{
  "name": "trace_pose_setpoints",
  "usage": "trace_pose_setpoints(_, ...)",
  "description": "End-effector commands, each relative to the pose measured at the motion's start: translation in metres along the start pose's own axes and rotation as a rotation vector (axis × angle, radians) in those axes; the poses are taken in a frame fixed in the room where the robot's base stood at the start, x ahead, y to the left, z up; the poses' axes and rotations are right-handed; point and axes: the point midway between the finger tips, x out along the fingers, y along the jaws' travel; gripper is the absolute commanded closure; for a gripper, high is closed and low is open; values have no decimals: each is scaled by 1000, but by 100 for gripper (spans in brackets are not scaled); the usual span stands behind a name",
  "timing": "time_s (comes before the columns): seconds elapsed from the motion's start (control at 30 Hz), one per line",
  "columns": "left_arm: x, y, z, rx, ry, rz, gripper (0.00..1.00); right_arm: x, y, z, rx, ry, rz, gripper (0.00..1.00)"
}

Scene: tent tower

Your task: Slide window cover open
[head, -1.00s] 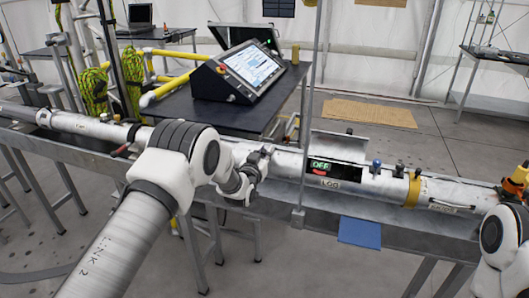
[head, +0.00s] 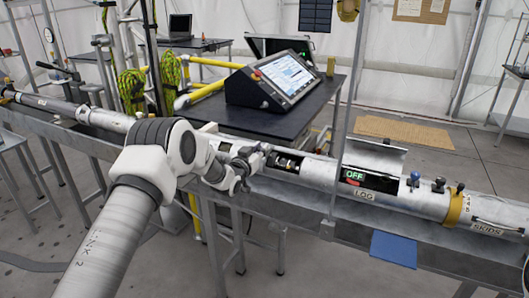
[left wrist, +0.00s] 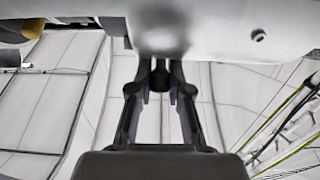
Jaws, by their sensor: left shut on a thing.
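A long white metal tube (head: 403,192) runs across the head view on a grey support rail. A window opening (head: 285,162) in it shows dark parts inside, just right of my left gripper. My left gripper (head: 250,160) is at the tube beside the opening's left end, shut on a small part of the window cover. The held part is mostly hidden by the fingers. In the left wrist view the gripper fingers (left wrist: 160,80) converge against the white tube surface (left wrist: 215,30) at the top. My right gripper is out of view.
A raised flap (head: 375,155) stands over a panel with a lit OFF sign (head: 353,177). Several knobs and a yellow band (head: 454,208) lie farther right. A vertical post (head: 345,110) stands near the flap. A black table (head: 210,112) with a control screen (head: 287,76) is behind the tube.

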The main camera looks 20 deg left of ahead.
Motion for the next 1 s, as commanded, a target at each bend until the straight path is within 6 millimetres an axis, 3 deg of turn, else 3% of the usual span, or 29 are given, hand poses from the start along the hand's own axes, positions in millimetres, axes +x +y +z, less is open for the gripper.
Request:
trace_pose_setpoints(0.07, 0, 1, -2, 1, 2, 1, 100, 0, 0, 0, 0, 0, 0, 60)
trace_pose_setpoints(0.1, 0, 1, -2, 1, 2, 1, 68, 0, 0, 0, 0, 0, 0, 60)
trace_pose_setpoints(0.13, 0, 1, -2, 1, 2, 1, 57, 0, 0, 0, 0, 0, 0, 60)
trace_pose_setpoints(0.17, 0, 1, -2, 1, 2, 1, 56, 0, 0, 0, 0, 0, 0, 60)
trace_pose_setpoints(0.57, -8, 0, 0, -1, -1, 0, 56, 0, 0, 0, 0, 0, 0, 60)
trace_pose_setpoints(1.0, -106, 1, 0, -2, -2, 0, 56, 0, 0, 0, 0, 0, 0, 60)
